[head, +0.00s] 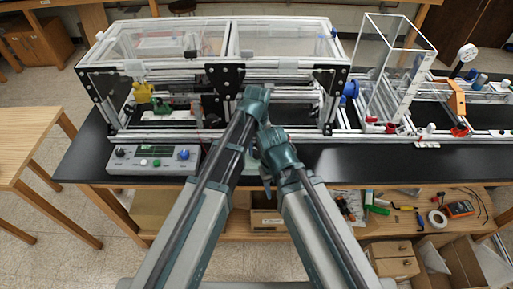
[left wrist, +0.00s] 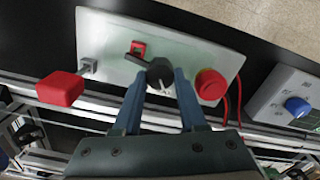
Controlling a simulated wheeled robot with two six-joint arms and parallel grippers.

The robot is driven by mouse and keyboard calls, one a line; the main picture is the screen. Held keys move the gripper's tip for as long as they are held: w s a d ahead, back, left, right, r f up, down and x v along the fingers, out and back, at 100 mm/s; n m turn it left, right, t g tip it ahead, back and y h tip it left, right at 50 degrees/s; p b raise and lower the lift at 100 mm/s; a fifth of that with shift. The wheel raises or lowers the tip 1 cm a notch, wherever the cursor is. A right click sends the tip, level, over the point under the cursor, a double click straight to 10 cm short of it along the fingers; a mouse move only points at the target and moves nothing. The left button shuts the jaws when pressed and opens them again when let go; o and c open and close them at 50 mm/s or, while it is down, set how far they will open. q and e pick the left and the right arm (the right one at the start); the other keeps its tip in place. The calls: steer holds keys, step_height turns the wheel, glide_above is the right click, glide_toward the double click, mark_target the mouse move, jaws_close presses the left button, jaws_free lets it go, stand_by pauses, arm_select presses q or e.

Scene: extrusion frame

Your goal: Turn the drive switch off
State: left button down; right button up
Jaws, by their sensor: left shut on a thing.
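In the left wrist view, a pale panel (left wrist: 118,38) carries a black rotary knob (left wrist: 160,71) with a light mark on its face; I take it to be the drive switch, though no label is readable. My left gripper (left wrist: 162,82) has its two blue fingers around this knob and is shut on it. In the head view my left gripper (head: 256,92) is at the front of the extrusion frame (head: 190,133), and the panel and knob are hidden there.
A red round button (left wrist: 210,84) sits right of the knob, and a red handle (left wrist: 60,88) on the left. A small red piece (left wrist: 138,48) is close to the knob. A control box (head: 153,160) stands front left on the black bench. A clear box (head: 395,75) stands right.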

mark_target(257, 149)
arm_select(q)
steer(key=shift+n, duration=0.8)
steer(key=shift+w, duration=0.1)
steer(key=shift+c, duration=2.3)
jaws_free()
steer(key=shift+r, duration=0.15)
step_height(257, 149, up, 14)
steer(key=p, duration=1.3)
steer(key=shift+f+p, duration=0.2)
steer(key=shift+p, duration=0.2)
